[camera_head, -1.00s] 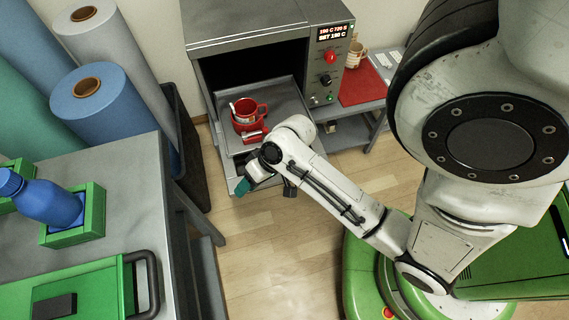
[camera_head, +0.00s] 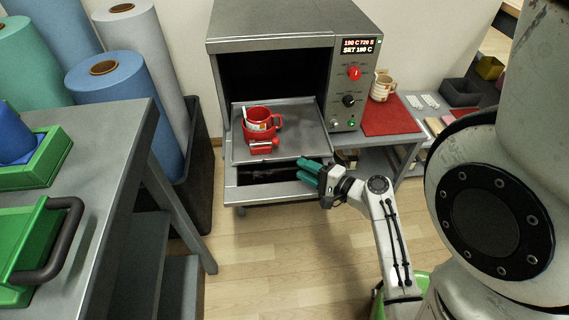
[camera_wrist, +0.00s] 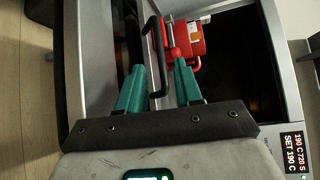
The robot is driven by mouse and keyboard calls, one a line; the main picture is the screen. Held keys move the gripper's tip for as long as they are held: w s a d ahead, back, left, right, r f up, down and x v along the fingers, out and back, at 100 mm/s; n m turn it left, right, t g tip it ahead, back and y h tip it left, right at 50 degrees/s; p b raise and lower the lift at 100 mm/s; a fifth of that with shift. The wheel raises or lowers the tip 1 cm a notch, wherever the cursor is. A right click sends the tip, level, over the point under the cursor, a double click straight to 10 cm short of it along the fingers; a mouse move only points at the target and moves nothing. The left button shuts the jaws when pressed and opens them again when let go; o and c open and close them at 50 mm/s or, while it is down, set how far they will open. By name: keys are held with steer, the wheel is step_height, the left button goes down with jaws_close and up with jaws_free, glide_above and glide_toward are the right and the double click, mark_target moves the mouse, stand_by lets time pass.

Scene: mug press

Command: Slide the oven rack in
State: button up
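The oven rack (camera_head: 292,112) is a grey tray that sticks out of the front of the oven (camera_head: 273,30). A red mug (camera_head: 257,117) in a red clamp-like press sits on it, and both also show as a red shape in the wrist view (camera_wrist: 192,42). My gripper (camera_head: 303,171) has green fingers and is at the rack's front right corner. In the wrist view its fingers (camera_wrist: 160,70) are apart. A black bar handle (camera_wrist: 153,45) at the rack's front lies between them, and I cannot tell whether they touch it.
A grey bench (camera_head: 105,125) with green containers stands at the left, beside fabric-like rolls (camera_head: 112,85). A low table (camera_head: 400,138) with a red mat (camera_head: 390,117) and a cream mug (camera_head: 381,87) is right of the oven. The floor in front is clear.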

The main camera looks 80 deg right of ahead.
mark_target(285, 161)
steer(key=x, duration=0.8)
steer(key=shift+w+b, duration=0.1)
steer(key=shift+b, duration=0.25)
steer(key=shift+c, duration=0.4)
jaws_close()
